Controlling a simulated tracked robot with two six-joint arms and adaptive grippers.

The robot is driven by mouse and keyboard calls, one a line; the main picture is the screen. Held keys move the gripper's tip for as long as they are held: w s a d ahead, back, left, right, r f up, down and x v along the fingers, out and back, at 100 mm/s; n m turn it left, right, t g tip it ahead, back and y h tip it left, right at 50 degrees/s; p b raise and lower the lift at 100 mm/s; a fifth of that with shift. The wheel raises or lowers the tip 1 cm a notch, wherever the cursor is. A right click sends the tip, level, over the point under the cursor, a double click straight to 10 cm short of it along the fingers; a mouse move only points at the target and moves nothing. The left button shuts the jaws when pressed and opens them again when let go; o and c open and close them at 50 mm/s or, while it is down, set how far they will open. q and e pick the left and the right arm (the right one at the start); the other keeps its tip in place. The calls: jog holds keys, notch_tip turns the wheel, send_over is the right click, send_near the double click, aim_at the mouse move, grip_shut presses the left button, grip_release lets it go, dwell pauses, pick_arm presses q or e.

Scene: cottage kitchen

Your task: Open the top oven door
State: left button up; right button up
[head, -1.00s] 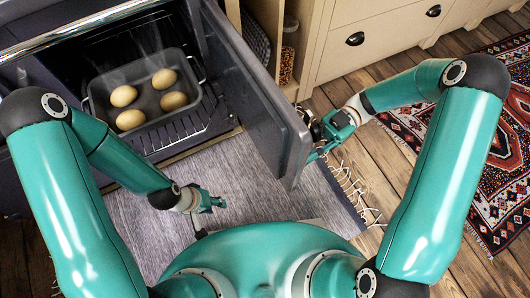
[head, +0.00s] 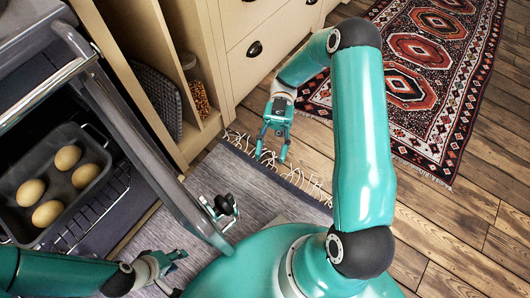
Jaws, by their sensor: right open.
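The dark oven door (head: 150,158) stands swung wide open, roughly square to the oven front, its free end toward me. Inside the open oven (head: 52,118), a dark roasting dish (head: 25,233) holding several round, pale brown items sits on a wire rack. My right gripper (head: 270,157) is open and empty, right of the door and clear of it, above the fringed end of the mat. My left gripper (head: 178,266) is low at the left, in front of the oven opening, touching nothing that I can see. Its finger gap is too unclear to judge.
A cream cabinet with open shelves (head: 190,62) and drawers (head: 258,20) stands just right of the door. A grey mat (head: 255,185) lies beneath. Bare wooden floor (head: 440,225) and a red patterned rug (head: 425,85) lie to the right.

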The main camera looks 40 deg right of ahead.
notch_tip(320, 180, up, 10)
dwell(0.5)
